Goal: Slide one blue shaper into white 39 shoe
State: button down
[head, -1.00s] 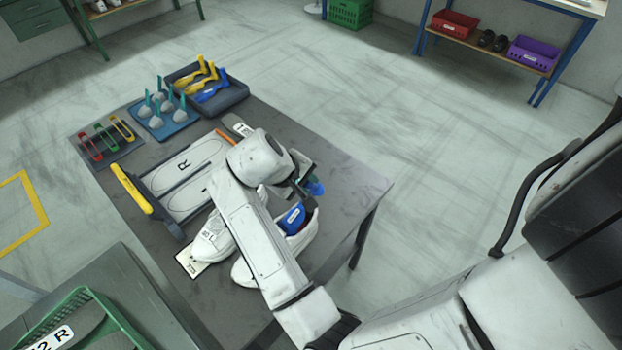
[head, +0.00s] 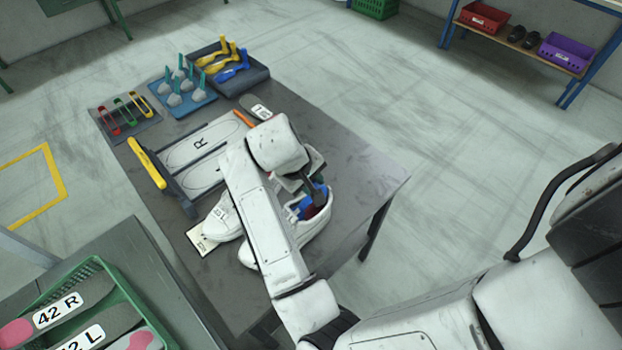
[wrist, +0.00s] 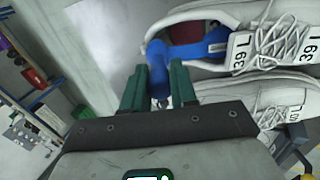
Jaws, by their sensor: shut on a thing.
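The white shoe marked 39 L (wrist: 243,50) lies in the wrist view's upper right, laces to the right. In the head view, this white shoe (head: 318,226) is partly behind my arm. My gripper (wrist: 158,88) has green fingers shut on the blue shaper's rear end. The blue shaper (wrist: 190,50) reaches from the fingers over the heel into the shoe's opening, its front close to the tongue. How deep it sits is unclear. The head view shows my gripper (head: 312,196) at the shoe's heel, with blue shaper parts (head: 303,207) around it.
A second white shoe (head: 223,218) stands beside it. Yellow and blue shapers fill a dark tray (head: 262,77) at the table's far end, near a blue tray of teal-handled pieces (head: 207,99). A board with shoe outlines (head: 195,150) lies mid-table. The table's right side is clear.

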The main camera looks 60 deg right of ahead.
jog(key=f, duration=0.1)
jog(key=f+y, duration=0.1)
jog(key=f, duration=0.1)
jog(key=shift+s+d+y, duration=0.2)
jog(key=shift+d+y, duration=0.1)
jog(key=shift+d, duration=0.1)
jog(key=shift+s+d+f+t+y+p, duration=0.1)
jog(key=shift+d+f+t+y+p, duration=0.15)
jog(key=shift+d+f+y, duration=0.25)
jog(key=shift+s+d+f+t+y+p, duration=0.15)
jog(key=shift+f+t+y, duration=0.2)
jog(key=shift+f, duration=0.35)
jog(key=shift+w, duration=0.1)
jog(key=c, duration=0.8)
grip_release()
jog(key=shift+c, duration=0.2)
jog(key=shift+r+p, duration=1.5)
jog(key=shift+p, duration=0.1)
